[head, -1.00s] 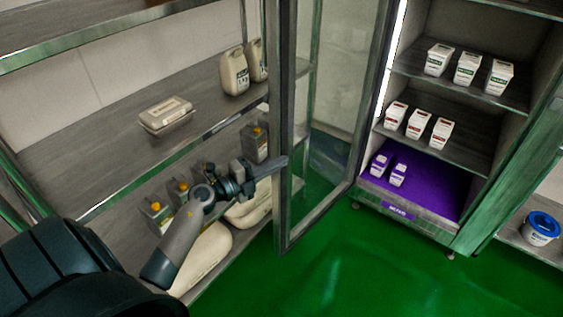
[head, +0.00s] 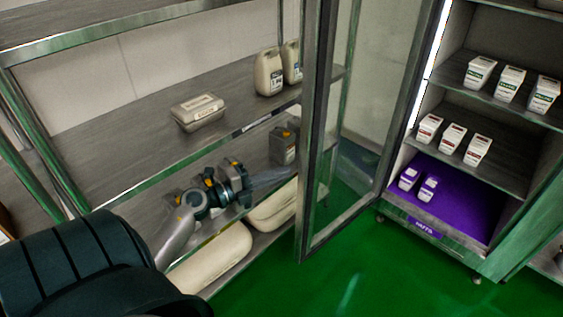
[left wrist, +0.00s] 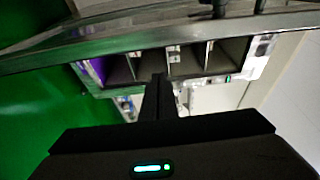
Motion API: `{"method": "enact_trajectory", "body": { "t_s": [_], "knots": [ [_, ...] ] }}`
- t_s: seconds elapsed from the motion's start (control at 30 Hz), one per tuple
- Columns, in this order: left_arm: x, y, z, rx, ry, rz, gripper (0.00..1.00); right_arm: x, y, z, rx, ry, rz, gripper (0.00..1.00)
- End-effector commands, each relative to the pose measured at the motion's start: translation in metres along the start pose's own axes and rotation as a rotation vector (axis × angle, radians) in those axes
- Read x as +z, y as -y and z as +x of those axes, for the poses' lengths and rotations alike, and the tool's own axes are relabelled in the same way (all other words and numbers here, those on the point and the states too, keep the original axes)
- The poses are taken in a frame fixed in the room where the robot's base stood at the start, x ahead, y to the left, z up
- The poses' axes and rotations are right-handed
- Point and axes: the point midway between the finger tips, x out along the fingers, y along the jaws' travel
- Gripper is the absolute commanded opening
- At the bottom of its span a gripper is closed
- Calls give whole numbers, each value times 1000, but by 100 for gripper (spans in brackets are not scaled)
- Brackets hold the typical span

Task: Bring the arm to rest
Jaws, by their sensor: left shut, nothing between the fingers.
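My left arm comes in from the lower left of the head view. Its gripper (head: 272,178) is in front of the lower shelf of the left rack, close to the open glass door. The gripper is shut and empty. Its closed fingers also show in the left wrist view (left wrist: 157,98), pointing up the picture with nothing between them. My right gripper is not in any view.
An open glass door (head: 318,130) stands just right of the gripper. The cabinet (head: 455,245) behind holds white cartons and a purple shelf. The rack's upper shelf (head: 110,165) bears a carton box (head: 198,112) and jugs (head: 268,72). Green floor lies clear below.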

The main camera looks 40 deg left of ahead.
Motion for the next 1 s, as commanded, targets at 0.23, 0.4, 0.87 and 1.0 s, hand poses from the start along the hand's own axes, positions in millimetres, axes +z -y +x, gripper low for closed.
{"method": "enact_trajectory", "body": {
  "t_s": [0.23,0.4,0.87,1.0],
  "knots": [
    [0,0,0,0,0,0,0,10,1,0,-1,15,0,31],
    [0,-1,0,0,1,-4,0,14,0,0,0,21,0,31],
    [5,-154,-2,37,188,-453,0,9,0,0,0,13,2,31],
    [-6,-240,-17,97,312,-653,0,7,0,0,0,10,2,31]
  ]
}}
